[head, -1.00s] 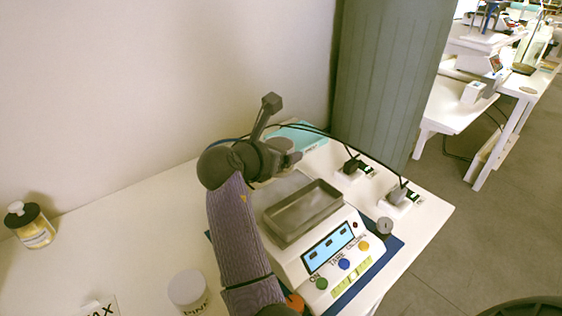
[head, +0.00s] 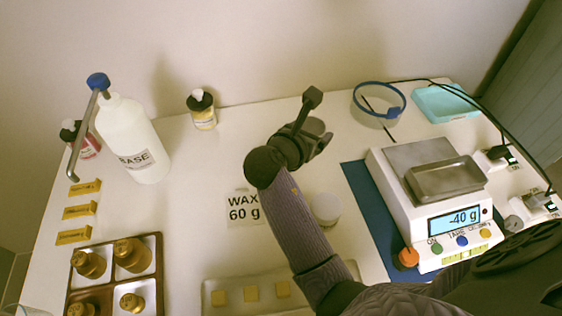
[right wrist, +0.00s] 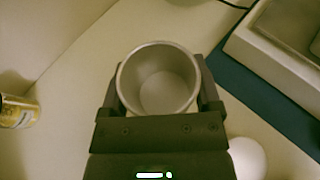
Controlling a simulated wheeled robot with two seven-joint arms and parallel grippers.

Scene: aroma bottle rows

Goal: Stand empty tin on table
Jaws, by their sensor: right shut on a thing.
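The empty tin (right wrist: 160,88) is a round, grey metal cup. In the right wrist view its open mouth faces the camera and its inside is bare. My right gripper (right wrist: 158,95) is shut on it, with one finger on each side. In the head view my right gripper (head: 318,139) is over the back middle of the table (head: 190,215), left of the scale, and the tin is mostly hidden there by the gripper and arm. I cannot tell whether the tin's base touches the table. My left gripper is not in view.
The scale (head: 408,157) with a metal tray (head: 445,178) reads -40 g. Clear table lies left of the arm.

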